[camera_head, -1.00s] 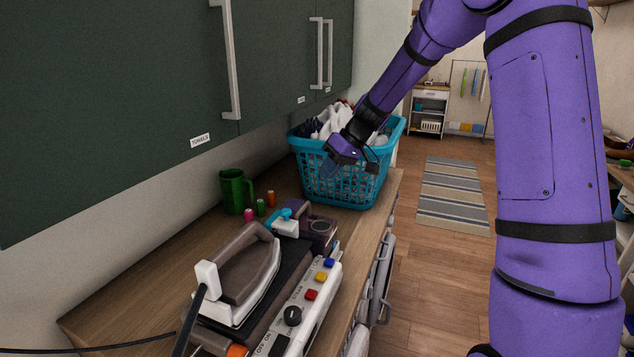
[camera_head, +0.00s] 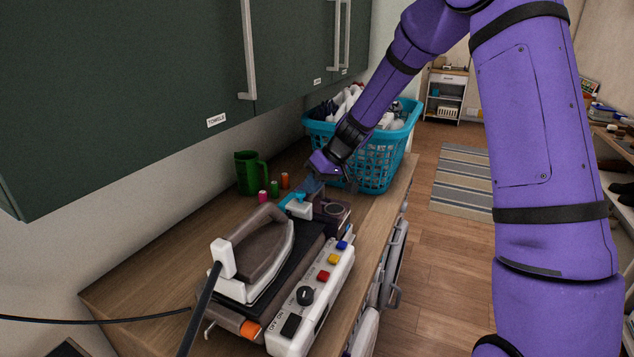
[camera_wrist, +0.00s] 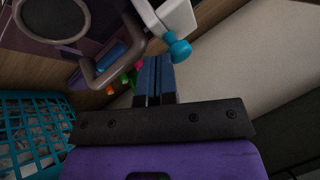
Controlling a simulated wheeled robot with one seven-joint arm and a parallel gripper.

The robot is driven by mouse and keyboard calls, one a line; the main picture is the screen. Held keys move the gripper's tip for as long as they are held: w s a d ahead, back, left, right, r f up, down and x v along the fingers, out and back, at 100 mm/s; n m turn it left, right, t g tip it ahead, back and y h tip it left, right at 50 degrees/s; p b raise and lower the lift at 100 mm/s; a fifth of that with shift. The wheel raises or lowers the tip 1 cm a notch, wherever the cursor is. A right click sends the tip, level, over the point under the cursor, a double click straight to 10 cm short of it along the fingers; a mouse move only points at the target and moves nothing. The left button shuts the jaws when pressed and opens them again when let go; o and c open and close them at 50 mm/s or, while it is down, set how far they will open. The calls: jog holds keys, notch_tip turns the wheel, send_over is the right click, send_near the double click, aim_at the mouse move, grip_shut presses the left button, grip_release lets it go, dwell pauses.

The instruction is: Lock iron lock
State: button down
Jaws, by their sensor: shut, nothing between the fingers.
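The iron (camera_head: 258,258) rests on its dark station (camera_head: 297,262), with a white control panel along the right side. A white block with a teal lock lever (camera_head: 293,199) stands at the station's far end. The wrist view shows the lever's round teal knob (camera_wrist: 180,53) close up. My gripper (camera_head: 308,187) is shut and empty, just above and beside the teal lever in the head view. Its blue fingers (camera_wrist: 153,75) point near the knob in the wrist view; I cannot tell whether they touch it.
A teal laundry basket (camera_head: 378,165) stands behind my gripper. Dark cabinets (camera_head: 130,90) hang above on the left.

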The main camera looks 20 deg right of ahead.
aim_at(295, 206)
jog(key=shift+s+a, duration=1.35)
